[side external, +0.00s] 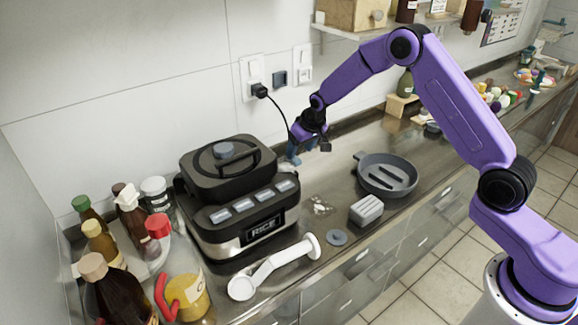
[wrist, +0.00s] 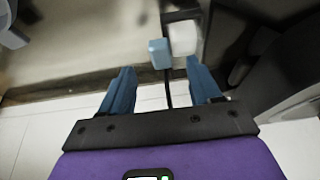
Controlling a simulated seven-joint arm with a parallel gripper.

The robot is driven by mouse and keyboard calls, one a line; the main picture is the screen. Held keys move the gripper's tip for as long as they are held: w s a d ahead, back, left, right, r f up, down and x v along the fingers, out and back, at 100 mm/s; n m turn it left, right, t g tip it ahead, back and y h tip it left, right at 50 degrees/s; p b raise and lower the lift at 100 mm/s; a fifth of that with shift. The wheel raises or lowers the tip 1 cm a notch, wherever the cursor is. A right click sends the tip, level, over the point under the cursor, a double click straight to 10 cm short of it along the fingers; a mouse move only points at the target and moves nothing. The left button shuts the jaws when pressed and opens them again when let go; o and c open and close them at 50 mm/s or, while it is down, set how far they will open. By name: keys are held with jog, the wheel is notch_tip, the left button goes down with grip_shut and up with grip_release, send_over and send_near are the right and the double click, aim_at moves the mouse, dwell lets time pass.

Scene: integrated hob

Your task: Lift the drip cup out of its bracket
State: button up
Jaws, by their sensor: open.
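A small pale box with a blue tab, which looks like the drip cup (wrist: 184,39), sits against a dark bracket (wrist: 180,15) at the top centre of the wrist view. The blue tab (wrist: 159,54) sticks out to its left. My gripper (wrist: 160,72) is open and empty, with its two blue fingers on either side of the tab in the picture. I cannot tell whether they touch it. In the side external view my gripper (side external: 293,154) points down behind the right rear of the black rice cooker (side external: 232,190). The cup is hidden there.
A black cord (side external: 277,108) runs from the wall socket down behind my gripper. A grey pan (side external: 387,180), a ridged grey block (side external: 366,210) and a white ladle-like tool (side external: 275,268) lie on the counter. Several bottles (side external: 130,220) crowd the left.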

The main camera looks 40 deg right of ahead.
aim_at(295, 159)
jog(key=shift+w+x, duration=0.15)
jog(key=shift+x, duration=1.15)
jog(key=shift+w+x, duration=0.1)
jog(key=shift+x, duration=1.25)
jog(key=shift+r, duration=0.1)
jog(key=shift+a, duration=0.1)
grip_shut()
